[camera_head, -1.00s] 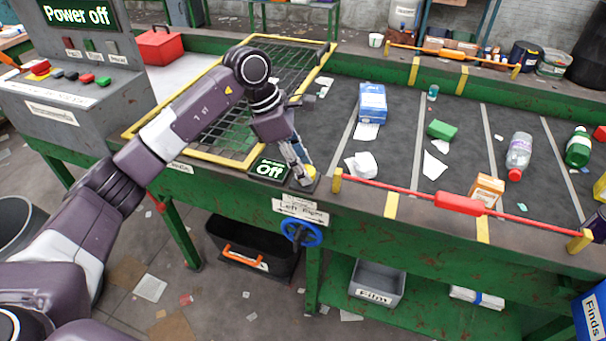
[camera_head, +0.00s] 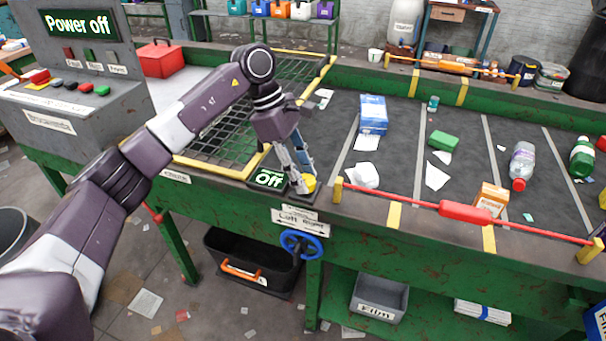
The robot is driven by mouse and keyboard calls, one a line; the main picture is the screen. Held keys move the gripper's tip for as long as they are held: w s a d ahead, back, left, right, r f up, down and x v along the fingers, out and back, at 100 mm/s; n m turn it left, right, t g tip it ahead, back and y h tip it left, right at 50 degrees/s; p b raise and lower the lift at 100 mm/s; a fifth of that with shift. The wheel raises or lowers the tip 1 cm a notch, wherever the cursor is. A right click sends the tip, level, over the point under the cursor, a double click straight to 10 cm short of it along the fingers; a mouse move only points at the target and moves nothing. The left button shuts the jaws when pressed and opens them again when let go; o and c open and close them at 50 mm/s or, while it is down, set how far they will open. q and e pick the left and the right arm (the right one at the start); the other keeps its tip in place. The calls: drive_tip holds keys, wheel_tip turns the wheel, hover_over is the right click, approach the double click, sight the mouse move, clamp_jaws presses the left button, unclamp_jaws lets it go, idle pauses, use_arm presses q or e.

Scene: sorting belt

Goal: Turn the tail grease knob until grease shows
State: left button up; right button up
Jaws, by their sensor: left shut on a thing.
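The yellow knob (camera_head: 310,183), which I take as the tail grease knob, sits on the belt's near green edge, just right of a small display (camera_head: 268,179) reading "Off". My left gripper (camera_head: 301,182) points down and is shut on this knob, with its fingers covering part of it. I cannot make out any grease there. My right gripper is not in view.
A red pull bar (camera_head: 466,210) runs along the near edge to the right. A yellow-framed mesh guard (camera_head: 222,120) and a "Power off" console (camera_head: 70,95) stand left.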

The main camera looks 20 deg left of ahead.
use_arm(q)
drive_tip(key=o, duration=1.1)
drive_tip(key=shift+o, duration=0.2)
drive_tip(key=shift+r, duration=0.1)
drive_tip(key=v, duration=1.1)
drive_tip(key=shift+a+r, duration=0.2)
drive_tip(key=shift+r, duration=0.15)
